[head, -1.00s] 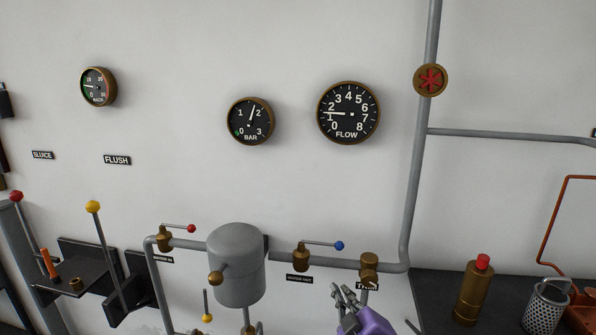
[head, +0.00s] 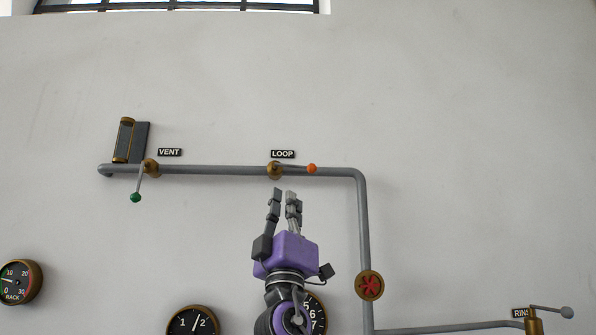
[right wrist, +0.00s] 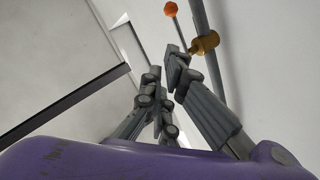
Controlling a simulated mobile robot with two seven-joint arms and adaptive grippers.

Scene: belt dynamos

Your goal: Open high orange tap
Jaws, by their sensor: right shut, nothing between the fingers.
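The high tap labelled LOOP has a brass body (head: 275,170) on the upper grey pipe. Its lever lies along the pipe, pointing right, and ends in an orange knob (head: 312,169). In the right wrist view the orange knob (right wrist: 171,9) is at the top and the brass body (right wrist: 205,43) is right of it, beyond the fingers. My right gripper (head: 284,192) points up just below the tap, shut and empty, apparently apart from the lever. It also shows in the right wrist view (right wrist: 163,72). My left gripper is not in view.
A VENT tap with a green knob (head: 135,197) hangs at left on the same pipe (head: 215,170). The pipe bends down at right past a red wheel (head: 370,285). Gauges (head: 192,322) are below. The wall above is clear.

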